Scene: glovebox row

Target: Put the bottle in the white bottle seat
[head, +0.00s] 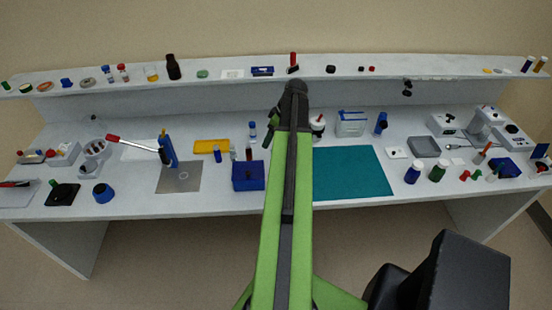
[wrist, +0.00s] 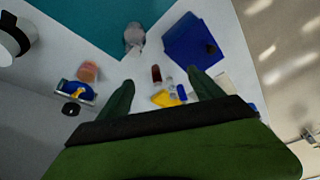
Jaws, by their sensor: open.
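I cannot tell for sure which bottle is meant. A dark brown bottle (head: 173,67) stands upright on the raised shelf. My gripper (wrist: 160,80) is open and empty, above the bench. Between its fingers in the wrist view show a red-brown topped vial (wrist: 156,74) and a blue vial (wrist: 182,92), apparently below it.
A blue bin (head: 248,186) stands left of my arm and a teal mat (head: 350,175) lies right of it. A yellow tray (head: 211,146) and a clear box (head: 350,128) stand farther back. The raised shelf (head: 120,82) runs along the back, holding many small items.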

